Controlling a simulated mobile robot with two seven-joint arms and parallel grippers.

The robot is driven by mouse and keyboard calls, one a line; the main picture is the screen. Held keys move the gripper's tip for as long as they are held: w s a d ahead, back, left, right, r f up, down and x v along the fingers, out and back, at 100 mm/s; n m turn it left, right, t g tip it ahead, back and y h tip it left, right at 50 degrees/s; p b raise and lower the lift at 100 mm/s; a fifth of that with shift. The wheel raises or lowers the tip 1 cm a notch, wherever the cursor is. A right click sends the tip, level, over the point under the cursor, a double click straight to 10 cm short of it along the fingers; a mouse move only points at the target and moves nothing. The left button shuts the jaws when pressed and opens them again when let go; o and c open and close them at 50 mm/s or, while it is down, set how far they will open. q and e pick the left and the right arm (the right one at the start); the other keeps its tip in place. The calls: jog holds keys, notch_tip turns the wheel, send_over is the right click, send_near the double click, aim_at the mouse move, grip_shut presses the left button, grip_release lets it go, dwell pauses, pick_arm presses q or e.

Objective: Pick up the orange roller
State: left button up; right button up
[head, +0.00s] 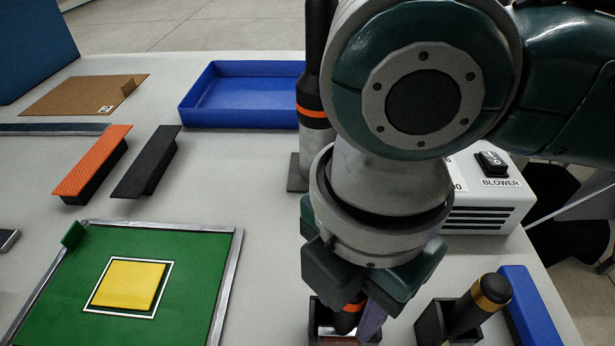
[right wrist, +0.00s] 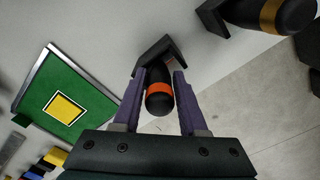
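The orange roller, a black handle with an orange band, stands in a small black holder (head: 318,318). In the head view its orange band (head: 355,304) shows just under my right gripper (head: 352,312), which hides much of it. In the right wrist view the roller (right wrist: 160,98) lies between the two purple fingers of the right gripper (right wrist: 160,76). A gap shows on each side of it, so the fingers are open around it. The holder (right wrist: 157,52) is near the fingertips. My left gripper is in neither view.
A yellow-banded handle (head: 480,303) stands in a second black holder close on the right, beside a blue block (head: 530,305). A blower box (head: 490,205) is behind. A green board (head: 195,275) with a yellow square lies left. A blue tray (head: 240,118) is farther back.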

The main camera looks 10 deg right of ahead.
grip_shut()
dwell(0.4)
jog(key=shift+r, duration=0.15)
notch_tip(320, 180, up, 29)
jog(key=p, duration=1.5)
jog(key=shift+r, duration=0.15)
